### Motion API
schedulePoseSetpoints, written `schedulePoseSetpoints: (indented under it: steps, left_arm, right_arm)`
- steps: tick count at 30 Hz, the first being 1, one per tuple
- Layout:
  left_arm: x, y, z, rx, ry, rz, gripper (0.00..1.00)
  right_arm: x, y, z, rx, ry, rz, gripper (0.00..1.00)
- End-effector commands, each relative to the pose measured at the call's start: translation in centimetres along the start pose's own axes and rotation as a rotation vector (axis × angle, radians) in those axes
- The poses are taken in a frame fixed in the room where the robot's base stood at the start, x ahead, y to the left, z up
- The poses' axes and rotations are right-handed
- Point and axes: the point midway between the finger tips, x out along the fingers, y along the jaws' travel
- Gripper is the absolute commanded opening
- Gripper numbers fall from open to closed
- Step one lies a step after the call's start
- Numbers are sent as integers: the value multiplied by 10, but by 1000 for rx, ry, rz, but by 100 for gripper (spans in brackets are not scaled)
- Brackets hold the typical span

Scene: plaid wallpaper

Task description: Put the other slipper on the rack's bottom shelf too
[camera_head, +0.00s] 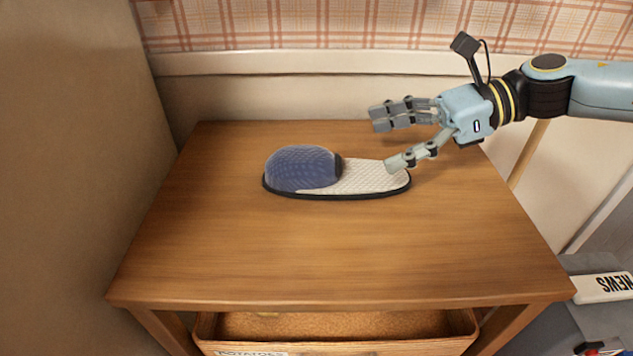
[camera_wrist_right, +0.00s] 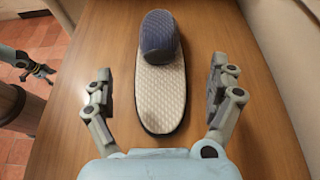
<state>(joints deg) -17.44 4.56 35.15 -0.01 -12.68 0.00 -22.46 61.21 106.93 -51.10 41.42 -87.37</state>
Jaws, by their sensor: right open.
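A single slipper (camera_head: 372,177) with a blue toe cap and a cream quilted insole lies on the wooden table, toe to the left in the head view. In the right wrist view the slipper (camera_wrist_right: 160,92) lies lengthwise between my right fingers, with its heel nearest. My right gripper (camera_head: 388,142) is open and empty at the heel end, its fingers apart on either side and above the table. In the right wrist view my right gripper (camera_wrist_right: 160,92) shows clear gaps to both sides of the slipper. My left gripper is not in the head view. No rack shows.
The wooden table (camera_head: 300,250) is otherwise bare. A basket (camera_head: 340,325) with a label sits under its front edge. A plaid wall stands behind and a plain wall at left. A printed NEWS item (camera_head: 602,287) lies low at right.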

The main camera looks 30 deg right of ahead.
Motion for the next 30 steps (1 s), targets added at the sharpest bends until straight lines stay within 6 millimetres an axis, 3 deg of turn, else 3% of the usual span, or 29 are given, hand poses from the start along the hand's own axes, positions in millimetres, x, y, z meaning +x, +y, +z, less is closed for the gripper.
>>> schedulePoseSetpoints:
  steps: [6,30]
  left_arm:
    - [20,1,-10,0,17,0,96]
    - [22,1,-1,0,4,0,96]
  right_arm:
    - [31,-1,-2,-2,-8,-2,90]
    - [106,1,5,0,-2,-1,90]
